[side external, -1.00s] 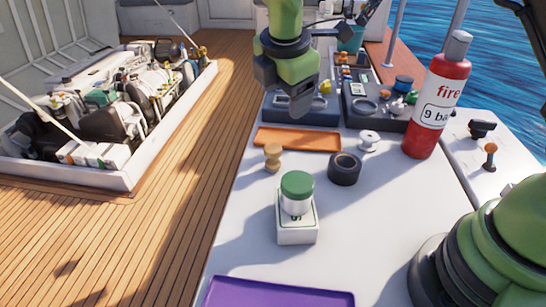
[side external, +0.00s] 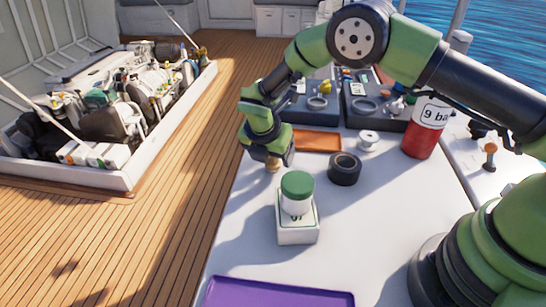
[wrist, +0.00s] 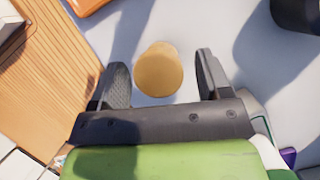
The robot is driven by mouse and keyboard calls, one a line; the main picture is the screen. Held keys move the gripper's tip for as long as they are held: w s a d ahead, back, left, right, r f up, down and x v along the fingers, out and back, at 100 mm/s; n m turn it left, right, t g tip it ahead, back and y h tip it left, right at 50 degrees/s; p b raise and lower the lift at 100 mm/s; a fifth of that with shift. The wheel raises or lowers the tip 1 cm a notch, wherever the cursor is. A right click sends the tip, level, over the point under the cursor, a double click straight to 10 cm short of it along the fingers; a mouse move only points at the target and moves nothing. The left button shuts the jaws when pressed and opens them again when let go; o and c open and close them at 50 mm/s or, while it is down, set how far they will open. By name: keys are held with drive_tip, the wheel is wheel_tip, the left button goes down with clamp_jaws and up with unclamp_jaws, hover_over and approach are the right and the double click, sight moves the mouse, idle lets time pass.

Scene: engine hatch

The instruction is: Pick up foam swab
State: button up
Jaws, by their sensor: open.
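The foam swab (side external: 272,166) appears to be the small tan, round-topped piece standing on the white table near its left edge. In the wrist view the foam swab (wrist: 158,70) shows from above as a tan disc between the two dark fingers. My gripper (side external: 277,157) points down over it in the side view and hides its upper part. In the wrist view my gripper (wrist: 162,72) is open, with a finger on each side of the swab and visible gaps to both.
A black tape roll (side external: 345,169), a white spool (side external: 368,140) and an orange tray (side external: 317,141) lie close by. A green-lidded jar (side external: 297,188) stands on a white box (side external: 297,231) nearer the camera. A purple tray (side external: 279,294) is in front, a red extinguisher (side external: 420,142) at right.

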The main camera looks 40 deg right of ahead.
drive_tip(key=shift+x, duration=0.95)
drive_tip(key=shift+c, duration=0.5)
drive_tip(key=c, duration=0.9)
